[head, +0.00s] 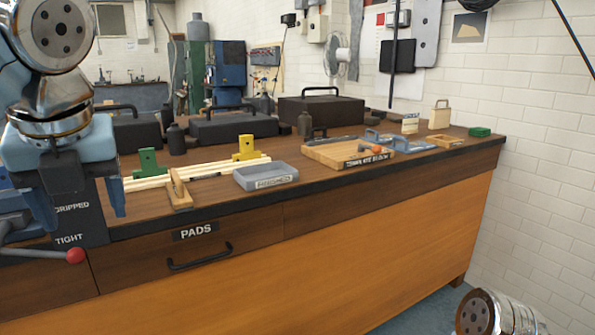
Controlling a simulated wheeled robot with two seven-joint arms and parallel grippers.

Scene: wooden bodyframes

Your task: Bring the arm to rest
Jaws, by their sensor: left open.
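My left arm comes in from the left, and its gripper (82,212) points down at the left end of the workbench (400,180). Its blue fingers are apart, and I see nothing held between them. Behind and between the fingers is a dark block or panel with the words "GRIPPED" and "TIGHT" (72,222). I cannot tell whether the gripper touches it. A link of my right arm (500,315) shows at the bottom right, low beside the bench; its gripper is out of view.
A lever with a red knob (75,256) juts out at the bench's left front. Pale wooden strips (215,172), a grey tray (266,176) and a wooden board (345,155) lie on the bench. Black cases (320,110) stand behind. The space before the drawers (195,232) is free.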

